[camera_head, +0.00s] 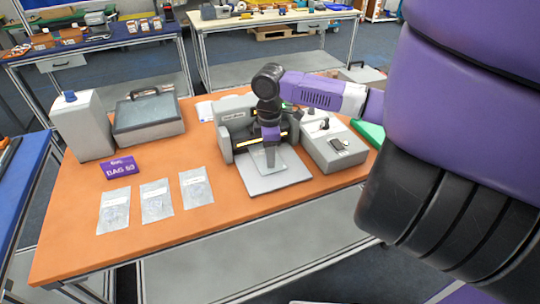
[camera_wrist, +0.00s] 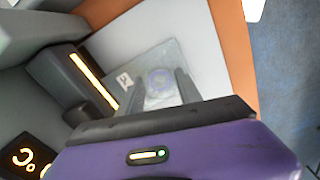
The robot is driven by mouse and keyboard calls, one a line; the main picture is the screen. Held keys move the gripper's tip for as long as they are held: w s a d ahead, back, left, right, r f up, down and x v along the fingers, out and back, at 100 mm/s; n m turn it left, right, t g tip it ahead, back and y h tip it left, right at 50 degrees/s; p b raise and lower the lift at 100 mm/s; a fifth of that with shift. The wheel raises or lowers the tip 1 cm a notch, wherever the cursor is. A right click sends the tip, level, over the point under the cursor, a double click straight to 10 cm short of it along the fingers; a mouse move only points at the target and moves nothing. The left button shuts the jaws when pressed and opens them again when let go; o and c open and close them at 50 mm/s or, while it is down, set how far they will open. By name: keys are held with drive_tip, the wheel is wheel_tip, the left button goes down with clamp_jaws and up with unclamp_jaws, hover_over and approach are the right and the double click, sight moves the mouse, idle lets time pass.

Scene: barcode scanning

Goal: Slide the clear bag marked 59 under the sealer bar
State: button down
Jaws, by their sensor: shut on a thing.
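A clear bag (camera_head: 266,160) with a round item inside lies over the pale plate (camera_head: 284,182) of the grey sealer (camera_head: 232,112). My gripper (camera_head: 270,148) is shut on this bag above the plate, in front of the sealer's bar. In the wrist view the bag (camera_wrist: 143,66) reaches past my fingertips (camera_wrist: 168,88). Its left edge is close to the glowing strip (camera_wrist: 94,80) of the sealer; I cannot tell whether any of it is under the bar. Its marking is too small to read.
A purple bag sign (camera_head: 118,168) and several clear bags (camera_head: 157,200) lie on the orange table to the left. A grey box with a handle (camera_head: 148,117) and a white box (camera_head: 82,125) stand behind them. A grey device (camera_head: 332,146) stands right of the sealer.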

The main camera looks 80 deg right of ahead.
drive_tip(key=c, duration=0.7)
unclamp_jaws()
drive_tip(key=shift+r, duration=0.1)
wheel_tip(320, 180, up, 8)
drive_tip(key=shift+f+b, duration=0.2)
drive_tip(key=shift+b, duration=0.25)
